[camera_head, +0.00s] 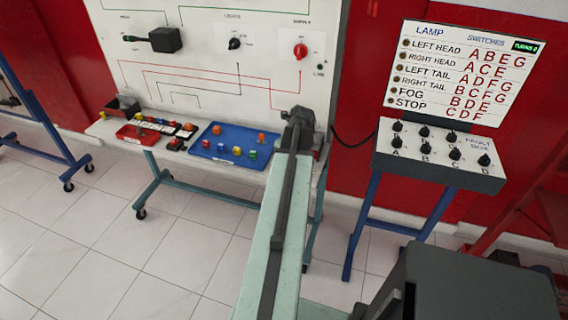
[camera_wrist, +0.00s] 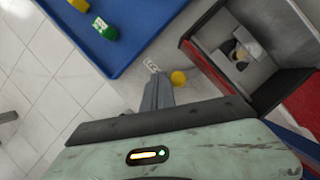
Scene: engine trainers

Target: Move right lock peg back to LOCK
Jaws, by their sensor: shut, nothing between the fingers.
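A round yellow knob, which looks like the right lock peg (camera_wrist: 179,78), shows in the wrist view just right of my fingertips. A small white label (camera_wrist: 152,66) with lettering too small to read lies just beyond the fingertips. My gripper (camera_wrist: 157,84) is shut and empty, its tips close to the knob; I cannot tell whether they touch. In the head view my gripper (camera_head: 300,118) is at the right end of the bench, mostly hidden behind my arm. The peg cannot be made out there.
A blue tray (camera_head: 212,151) with several coloured pieces lies on the bench (camera_head: 152,145); its corner also shows in the wrist view (camera_wrist: 112,68). A red and grey box (camera_wrist: 205,66) stands close right of my gripper. A fault box (camera_head: 440,170) stands on the right.

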